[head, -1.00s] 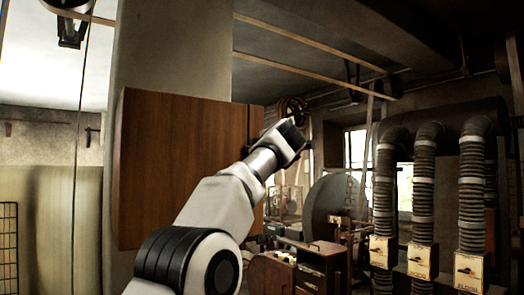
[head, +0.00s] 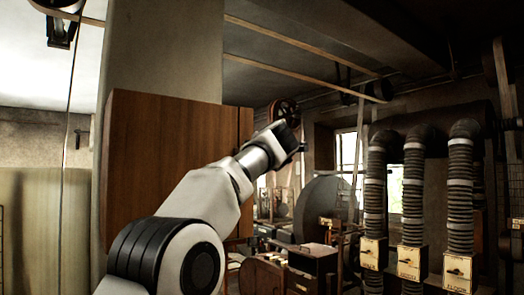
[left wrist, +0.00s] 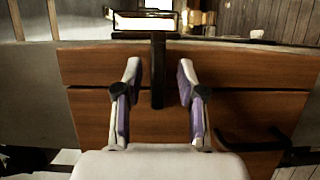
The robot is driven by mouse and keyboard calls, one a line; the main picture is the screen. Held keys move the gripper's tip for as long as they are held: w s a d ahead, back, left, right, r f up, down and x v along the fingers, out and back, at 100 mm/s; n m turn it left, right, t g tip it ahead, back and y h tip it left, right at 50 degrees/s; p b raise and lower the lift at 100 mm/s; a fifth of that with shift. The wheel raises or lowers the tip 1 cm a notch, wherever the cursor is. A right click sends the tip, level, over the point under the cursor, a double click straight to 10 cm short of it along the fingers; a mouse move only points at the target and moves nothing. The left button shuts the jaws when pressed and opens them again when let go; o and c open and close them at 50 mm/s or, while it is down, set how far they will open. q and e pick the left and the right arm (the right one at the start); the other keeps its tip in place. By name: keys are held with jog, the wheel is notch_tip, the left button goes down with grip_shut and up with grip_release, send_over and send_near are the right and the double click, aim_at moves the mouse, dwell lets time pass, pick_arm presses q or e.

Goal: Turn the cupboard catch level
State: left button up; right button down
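The wooden cupboard (head: 165,165) hangs against the pale pillar in the head view; its brown front also shows in the left wrist view (left wrist: 90,75). A dark bar (left wrist: 158,92), which looks like the catch, stands upright in the left wrist picture against the wood. My left gripper (left wrist: 159,70) is open, with one finger on each side of the bar and gaps visible on both sides. In the head view my left gripper (head: 290,140) is at the cupboard's right edge, its fingers not clearly visible. My right gripper is not in view.
A dark curved handle (left wrist: 250,143) is at lower right on the wood in the left wrist view. Ribbed ducts (head: 413,190) with switch boxes and a large grey disc (head: 322,205) stand at the right. Belts (head: 300,45) run overhead.

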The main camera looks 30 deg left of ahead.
pick_arm(q)
jog(key=v, duration=1.1)
jog(key=shift+w+d, duration=0.1)
jog(key=shift+d, duration=0.05)
